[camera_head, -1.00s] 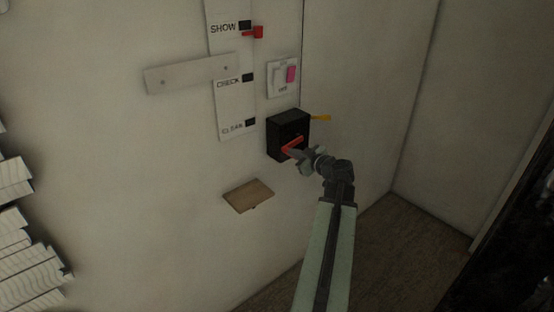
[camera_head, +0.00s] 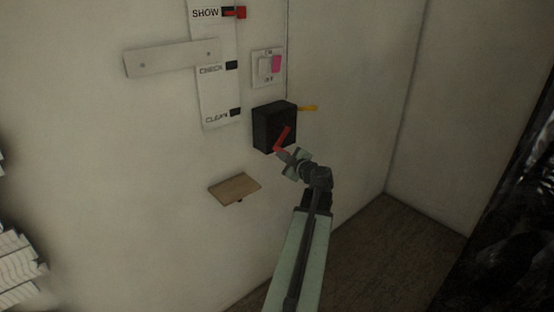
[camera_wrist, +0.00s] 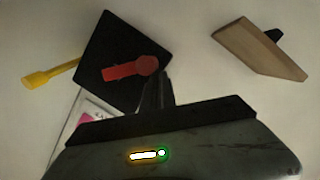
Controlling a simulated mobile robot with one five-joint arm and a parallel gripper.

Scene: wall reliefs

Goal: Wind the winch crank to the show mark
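The winch is a black box (camera_head: 274,127) on the wall with a red crank (camera_head: 284,138) on its front. The crank slants from lower left to upper right in the head view. In the wrist view the red crank (camera_wrist: 128,71) lies across the black box (camera_wrist: 110,45). My gripper (camera_head: 281,153) is at the crank's lower end; its fingers (camera_wrist: 156,88) look close together on the knob, though the contact is partly hidden. A white scale strip (camera_head: 215,90) reads SHOW, CHECK and CLEAN. The red pointer (camera_head: 241,12) is about level with the black SHOW mark (camera_head: 228,12).
A yellow lever (camera_head: 307,108) sticks out right of the box. A switch plate with a pink part (camera_head: 276,64) is above it. A small wooden ledge (camera_head: 234,189) is below left. A pale bar (camera_head: 173,58) crosses beside the scale. A wall corner stands to the right.

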